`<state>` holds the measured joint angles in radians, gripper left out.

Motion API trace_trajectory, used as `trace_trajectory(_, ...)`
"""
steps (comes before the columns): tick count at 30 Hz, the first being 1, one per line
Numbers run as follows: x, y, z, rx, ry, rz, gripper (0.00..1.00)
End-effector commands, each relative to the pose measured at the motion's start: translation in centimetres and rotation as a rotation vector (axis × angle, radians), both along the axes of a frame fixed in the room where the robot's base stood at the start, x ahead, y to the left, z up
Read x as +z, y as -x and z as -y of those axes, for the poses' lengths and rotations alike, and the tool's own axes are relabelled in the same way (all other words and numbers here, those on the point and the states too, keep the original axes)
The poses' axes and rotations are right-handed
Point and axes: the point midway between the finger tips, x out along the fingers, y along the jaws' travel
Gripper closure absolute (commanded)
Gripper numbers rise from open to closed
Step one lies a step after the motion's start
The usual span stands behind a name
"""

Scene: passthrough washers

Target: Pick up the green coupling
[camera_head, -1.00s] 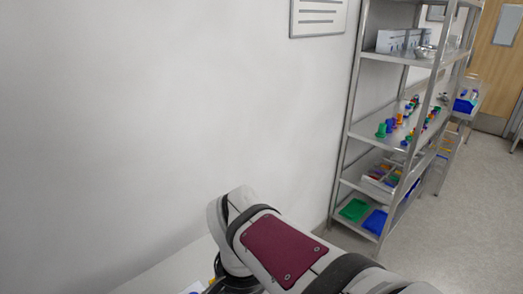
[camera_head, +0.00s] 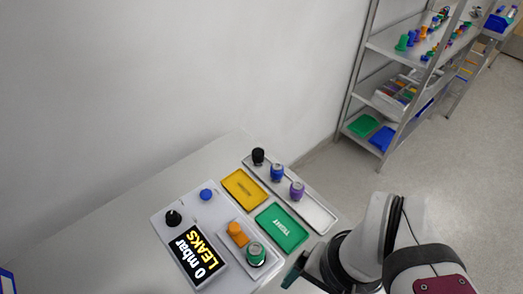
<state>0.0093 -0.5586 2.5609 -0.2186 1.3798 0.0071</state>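A green coupling (camera_head: 256,252) with a greyish top stands upright at the front right of a light grey test unit, beside an orange block-like part (camera_head: 237,233). My gripper (camera_head: 296,270) is only partly in view at the lower edge, to the right of the green coupling and apart from it in the picture. A dark, greenish end piece shows there, and my own arm covers the rest. I cannot see whether its fingers are open or shut.
The unit's display (camera_head: 198,257) reads "0 mbar LEAKS", near a black knob (camera_head: 172,218) and blue button (camera_head: 206,194). Behind are a yellow tray (camera_head: 243,188), a green "TIGHT" tray (camera_head: 282,228), and a long tray (camera_head: 318,214) with black, blue and purple couplings. Shelves (camera_head: 385,100) stand at right.

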Motion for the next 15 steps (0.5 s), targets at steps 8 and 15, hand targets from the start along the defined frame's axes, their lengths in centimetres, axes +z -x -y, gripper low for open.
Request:
trace_trajectory(8,0.9,-6.2,-3.1,1.216,0.039,0.128,0.13)
trace_trajectory(15,0.2,-11.2,-8.7,2.386,0.036,0.204,0.13)
